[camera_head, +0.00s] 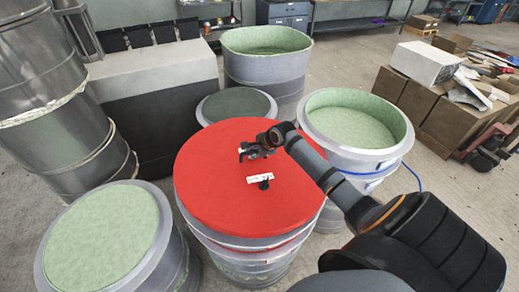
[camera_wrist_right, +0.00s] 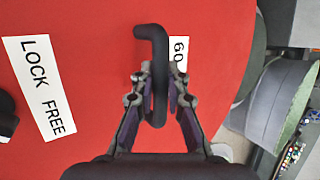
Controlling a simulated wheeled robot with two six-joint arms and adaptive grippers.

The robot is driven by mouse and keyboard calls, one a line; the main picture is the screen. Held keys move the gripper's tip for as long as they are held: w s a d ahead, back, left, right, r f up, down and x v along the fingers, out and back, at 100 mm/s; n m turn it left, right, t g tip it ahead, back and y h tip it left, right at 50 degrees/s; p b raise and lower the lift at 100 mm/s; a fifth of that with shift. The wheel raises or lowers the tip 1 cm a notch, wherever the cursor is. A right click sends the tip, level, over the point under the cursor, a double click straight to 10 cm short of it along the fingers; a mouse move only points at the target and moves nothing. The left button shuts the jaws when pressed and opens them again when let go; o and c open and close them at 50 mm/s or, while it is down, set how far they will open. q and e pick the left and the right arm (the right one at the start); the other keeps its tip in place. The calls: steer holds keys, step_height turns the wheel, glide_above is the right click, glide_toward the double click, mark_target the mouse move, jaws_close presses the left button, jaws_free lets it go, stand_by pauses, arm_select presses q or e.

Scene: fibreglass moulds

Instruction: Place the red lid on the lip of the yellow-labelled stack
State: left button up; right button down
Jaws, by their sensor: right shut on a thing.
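The red lid (camera_head: 222,190) is a large flat disc over a grey stack of moulds (camera_head: 262,272) in the middle of the head view. I cannot tell whether it touches the rim below. My right gripper (camera_head: 258,146) is at the far part of the lid. In the right wrist view, its fingers (camera_wrist_right: 160,78) are shut on the lid's black bent handle (camera_wrist_right: 150,38). A second black handle (camera_head: 265,184) stands nearer the front, by a white label (camera_head: 258,178). That label reads LOCK FREE in the right wrist view (camera_wrist_right: 38,85). No yellow label shows. My left gripper is out of view.
Green-lined moulds stand close around: front left (camera_head: 100,235), right (camera_head: 358,125) and behind (camera_head: 265,45). A shorter dark-topped one (camera_head: 237,106) is just behind the lid. A tall metal stack (camera_head: 55,90) stands at the left, cartons (camera_head: 440,105) at the right.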

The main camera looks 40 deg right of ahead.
steer(key=shift+w+f, duration=0.25)
steer(key=shift+w, duration=0.15)
steer(key=shift+w+a+f+p, duration=0.1)
steer(key=shift+w+f+p, duration=0.1)
steer(key=shift+f+p, duration=0.45)
steer(key=shift+w+f+p, duration=0.15)
steer(key=shift+f+p, duration=0.4)
steer(key=shift+f, duration=0.6)
steer(key=c, duration=1.4)
jaws_free()
steer(key=shift+s+f, duration=0.15)
steer(key=shift+o, duration=0.3)
